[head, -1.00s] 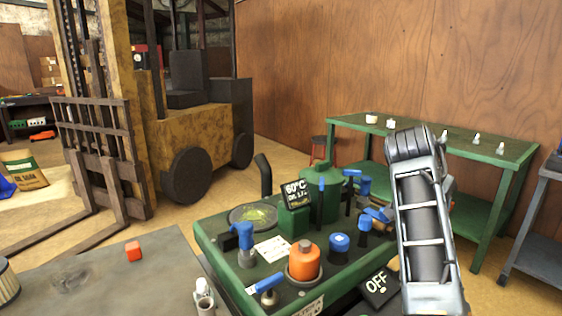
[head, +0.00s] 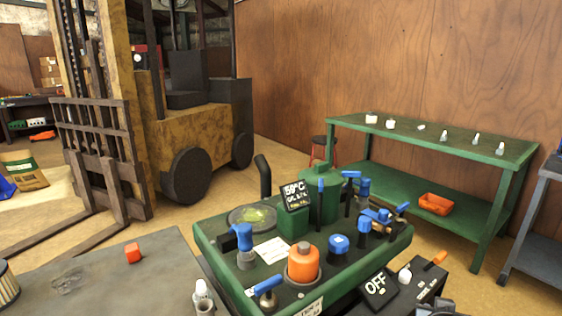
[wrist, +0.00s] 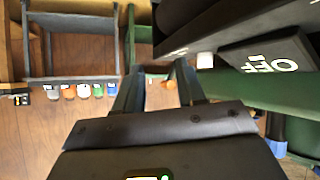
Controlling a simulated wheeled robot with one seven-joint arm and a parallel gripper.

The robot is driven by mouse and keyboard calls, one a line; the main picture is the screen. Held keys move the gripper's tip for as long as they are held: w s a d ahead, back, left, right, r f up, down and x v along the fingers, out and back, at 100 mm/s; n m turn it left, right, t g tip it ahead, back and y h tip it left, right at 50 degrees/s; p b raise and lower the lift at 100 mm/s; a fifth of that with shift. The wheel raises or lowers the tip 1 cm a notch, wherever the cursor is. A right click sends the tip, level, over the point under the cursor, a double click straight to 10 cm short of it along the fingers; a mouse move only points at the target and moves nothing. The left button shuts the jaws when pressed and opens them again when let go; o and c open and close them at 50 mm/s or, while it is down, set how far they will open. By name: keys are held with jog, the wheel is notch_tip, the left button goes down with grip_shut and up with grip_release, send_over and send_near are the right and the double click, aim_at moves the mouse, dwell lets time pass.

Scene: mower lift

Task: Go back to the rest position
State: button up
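My gripper (wrist: 160,74) shows in the wrist view with its two dark fingers apart and nothing held between them. A small orange shape appears beyond the fingers, at a distance. In the head view only a small grey part of my arm (head: 435,308) shows at the bottom edge, right of centre; the gripper itself is not visible there. The green machine (head: 225,262) stands in front of me, with blue-handled valves, an orange cap (head: 303,264) and a display (head: 295,195) reading 59°C. A black OFF sign (head: 377,287) is at its front right corner.
A forklift (head: 195,120) stands behind. A green bench (head: 465,150) holds small items, with an orange tray (head: 436,204) on its lower shelf. Open floor lies between machine and bench.

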jog(key=s+a+f+n+t+y, duration=0.2)
jog(key=s+a+f, duration=0.1)
jog(key=s, duration=0.9)
jog(key=s+a+f+n+t+y, duration=0.1)
jog(key=s+a+f+n+y, duration=0.15)
jog(key=s, duration=1.05)
jog(key=s+a+r+t+y, duration=0.1)
jog(key=s+a+r, duration=0.1)
jog(key=s+r, duration=0.5)
jog(key=s+a+r+t, duration=0.1)
jog(key=s+a+r, duration=0.2)
jog(key=s+r, duration=0.5)
jog(key=s+p, duration=0.1)
jog(key=s, duration=0.3)
jog(key=shift+a+t+y, duration=0.3)
jog(key=shift+y, duration=0.05)
